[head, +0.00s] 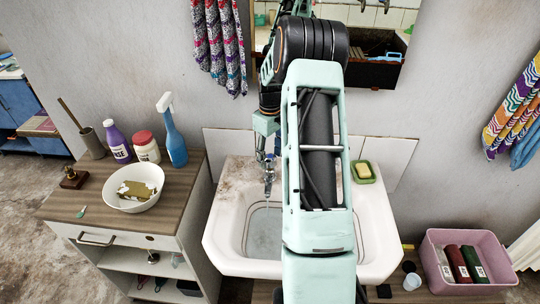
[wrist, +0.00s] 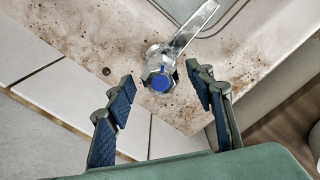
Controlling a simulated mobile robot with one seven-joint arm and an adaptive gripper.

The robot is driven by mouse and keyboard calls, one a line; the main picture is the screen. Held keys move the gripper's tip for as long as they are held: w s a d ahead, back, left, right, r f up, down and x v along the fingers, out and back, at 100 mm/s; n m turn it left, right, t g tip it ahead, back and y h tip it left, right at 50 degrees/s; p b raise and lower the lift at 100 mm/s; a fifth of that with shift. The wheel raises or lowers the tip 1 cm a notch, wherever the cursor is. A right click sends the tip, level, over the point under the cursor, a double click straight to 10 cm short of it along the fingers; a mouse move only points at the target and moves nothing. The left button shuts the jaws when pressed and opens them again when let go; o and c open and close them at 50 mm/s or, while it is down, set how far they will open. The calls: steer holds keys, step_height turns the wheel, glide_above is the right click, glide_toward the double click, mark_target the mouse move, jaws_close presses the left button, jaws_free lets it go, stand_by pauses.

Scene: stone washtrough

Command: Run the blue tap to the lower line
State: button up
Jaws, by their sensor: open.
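The metal tap with a blue cap (wrist: 160,83) stands on the stained back ledge of the basin. In the wrist view its spout points up and right. The white basin (head: 221,228) shows in the head view with the tap (head: 268,172) over it; a thin stream appears to fall from the spout. Water seems to lie inside, and a dark line runs along the inner wall; I cannot tell which line it is. My gripper (wrist: 162,88) is open, with one finger on each side of the blue cap in view, apart from it. My arm hides the basin's middle.
A green soap dish (head: 363,172) with yellow soap sits on the right ledge. Left of the basin, a wooden-topped cabinet (head: 75,205) holds a white bowl (head: 136,200) and several bottles. A pink tub (head: 433,278) with bottles stands at lower right. Towels hang on the wall.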

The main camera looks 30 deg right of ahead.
steer(key=shift+f, duration=0.25)
steer(key=c, duration=1.2)
steer(key=shift+o, duration=0.2)
steer(key=shift+m, duration=0.4)
steer(key=shift+m+b, duration=0.65)
steer(key=shift+m, duration=0.35)
steer(key=shift+m+b, duration=0.5)
steer(key=shift+m, duration=1.3)
